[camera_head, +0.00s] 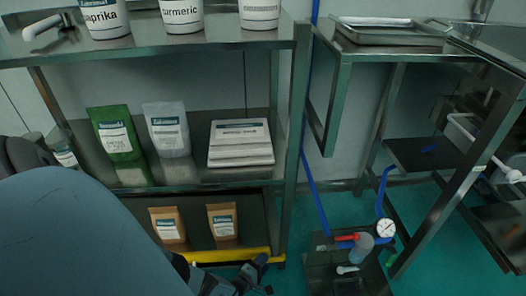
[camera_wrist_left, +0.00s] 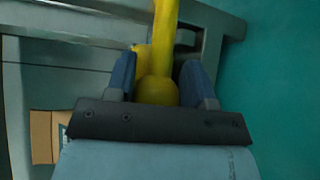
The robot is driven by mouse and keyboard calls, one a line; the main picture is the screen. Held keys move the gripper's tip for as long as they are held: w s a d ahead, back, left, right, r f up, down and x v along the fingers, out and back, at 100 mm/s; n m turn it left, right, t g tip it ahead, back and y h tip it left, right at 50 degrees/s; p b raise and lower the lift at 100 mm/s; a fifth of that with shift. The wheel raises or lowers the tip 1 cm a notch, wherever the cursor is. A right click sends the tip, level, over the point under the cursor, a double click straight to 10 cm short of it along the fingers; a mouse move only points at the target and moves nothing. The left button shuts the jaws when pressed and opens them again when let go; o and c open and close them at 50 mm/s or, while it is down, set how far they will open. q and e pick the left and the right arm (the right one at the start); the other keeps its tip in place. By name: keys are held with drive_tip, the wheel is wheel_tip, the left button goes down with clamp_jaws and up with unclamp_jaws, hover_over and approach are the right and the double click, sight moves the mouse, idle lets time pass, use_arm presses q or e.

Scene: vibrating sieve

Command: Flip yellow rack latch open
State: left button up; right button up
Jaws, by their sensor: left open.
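The yellow latch (camera_wrist_left: 157,90) is a rounded yellow piece with a bar running up from it, in the left wrist view. In the head view a yellow bar (camera_head: 230,254) runs along the front of the rack's bottom shelf. My left gripper (camera_head: 252,274) is low at the bottom of the head view, just below that bar's right part. In the left wrist view the open gripper's blue fingers (camera_wrist_left: 158,76) stand on either side of the yellow piece; I cannot tell whether they touch it. My right gripper is not in view.
The steel rack (camera_head: 240,182) holds a green bag (camera_head: 117,135), a white bag (camera_head: 167,130), a flat white stack (camera_head: 240,145), and small brown bags (camera_head: 167,225) low down. White tubs stand on top. A device with a gauge (camera_head: 386,228) stands on the floor right of the rack.

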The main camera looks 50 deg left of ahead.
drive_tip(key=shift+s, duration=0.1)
use_arm(q)
clamp_jaws()
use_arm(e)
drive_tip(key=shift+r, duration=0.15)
use_arm(q)
drive_tip(key=shift+r, duration=0.2)
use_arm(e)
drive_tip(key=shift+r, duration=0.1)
